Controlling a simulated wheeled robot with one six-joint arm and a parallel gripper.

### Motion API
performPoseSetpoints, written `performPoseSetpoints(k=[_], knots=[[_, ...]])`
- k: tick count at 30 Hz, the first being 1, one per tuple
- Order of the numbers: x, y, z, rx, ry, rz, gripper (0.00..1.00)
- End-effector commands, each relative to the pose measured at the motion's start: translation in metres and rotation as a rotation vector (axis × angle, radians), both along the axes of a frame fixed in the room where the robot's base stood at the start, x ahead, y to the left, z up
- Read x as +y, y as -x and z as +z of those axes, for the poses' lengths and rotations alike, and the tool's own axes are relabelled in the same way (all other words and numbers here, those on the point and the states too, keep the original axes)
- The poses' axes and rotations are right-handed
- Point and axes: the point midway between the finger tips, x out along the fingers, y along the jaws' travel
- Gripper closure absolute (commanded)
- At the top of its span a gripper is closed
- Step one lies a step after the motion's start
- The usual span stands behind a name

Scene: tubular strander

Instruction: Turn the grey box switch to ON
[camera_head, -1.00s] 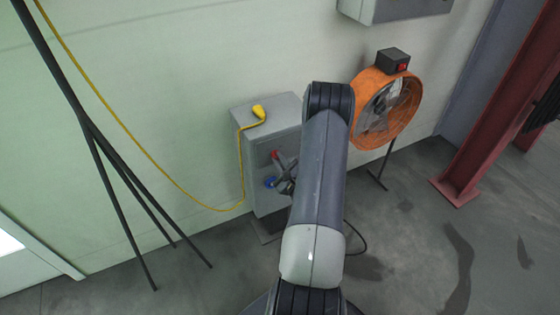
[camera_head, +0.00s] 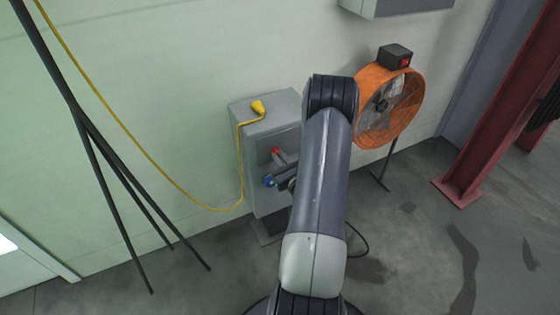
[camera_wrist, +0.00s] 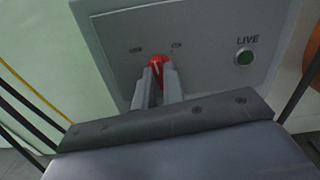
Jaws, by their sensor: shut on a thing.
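The grey box (camera_head: 262,128) stands against the wall, partly hidden behind my arm. Its red switch knob (camera_head: 277,151) shows on the front face. In the wrist view, the red knob (camera_wrist: 156,66) sits between the fingertips of my gripper (camera_wrist: 157,72), which is shut on it. A pale line runs along the knob, tilted from upright. Small labels flank the knob above, too small to read surely. A dark green round lamp (camera_wrist: 244,57) marked LIVE is to the right on the same panel (camera_wrist: 205,40).
A blue socket or plug (camera_head: 269,181) is low on the box front. An orange fan (camera_head: 390,105) stands to the right. Dark poles (camera_head: 95,140) lean at the left. Grey floor is open at the lower left.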

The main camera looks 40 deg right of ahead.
Motion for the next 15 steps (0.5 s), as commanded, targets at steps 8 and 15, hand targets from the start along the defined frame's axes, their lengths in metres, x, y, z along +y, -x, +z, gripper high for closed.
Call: performPoseSetpoints(k=[8, 15], knots=[[0.0003, 0.0005, -0.0022, -0.059, -0.257, 0.000, 1.00], [0.0005, 0.0007, -0.0021, -0.111, -0.479, -0.001, 1.00]])
